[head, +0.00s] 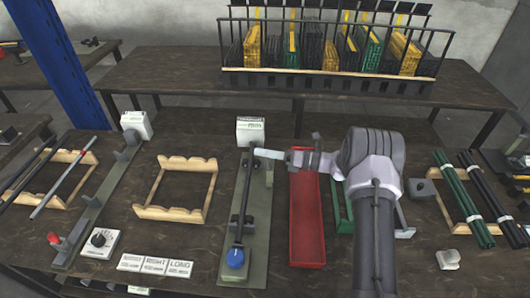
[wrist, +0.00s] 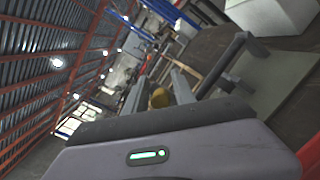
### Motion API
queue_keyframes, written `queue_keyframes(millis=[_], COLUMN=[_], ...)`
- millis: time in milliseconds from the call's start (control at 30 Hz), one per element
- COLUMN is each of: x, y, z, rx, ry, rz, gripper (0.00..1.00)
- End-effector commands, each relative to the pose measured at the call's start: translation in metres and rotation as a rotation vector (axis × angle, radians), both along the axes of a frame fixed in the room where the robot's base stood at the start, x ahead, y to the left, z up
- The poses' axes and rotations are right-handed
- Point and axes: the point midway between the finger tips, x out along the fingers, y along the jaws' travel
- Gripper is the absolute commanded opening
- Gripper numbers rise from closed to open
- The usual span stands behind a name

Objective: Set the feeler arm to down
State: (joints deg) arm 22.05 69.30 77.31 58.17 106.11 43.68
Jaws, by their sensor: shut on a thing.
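The feeler arm looks to be the long dark bar (head: 245,195) standing along a grey-green base plate (head: 258,215) in the middle of the table. My gripper (head: 262,154) reaches in from the right at the bar's far end, just in front of a white labelled box (head: 250,130). In the wrist view, the two fingers (wrist: 158,88) close around a small dull-yellow knob (wrist: 159,98), apparently part of the feeler arm. A dark bar (wrist: 225,62) shows beside them. The fingers hide the exact contact in the head view.
A blue knob (head: 235,259) sits at the plate's near end. A red tray (head: 307,220) lies right of the plate, under my arm. Dark green rods (head: 462,200) lie right.

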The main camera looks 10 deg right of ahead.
Motion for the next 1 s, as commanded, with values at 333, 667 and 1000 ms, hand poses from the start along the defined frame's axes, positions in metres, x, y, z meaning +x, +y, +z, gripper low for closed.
queue_keyframes(millis=[333,667,1000], x=[0.002,0.006,0.008], y=[0.013,0.029,0.039], z=[0.0,-0.012,-0.029], rx=[-0.197,-0.497,-0.768], ry=[0.057,0.138,0.211], rz=[0.003,0.004,0.003], gripper=[0.0,0.0,0.0])
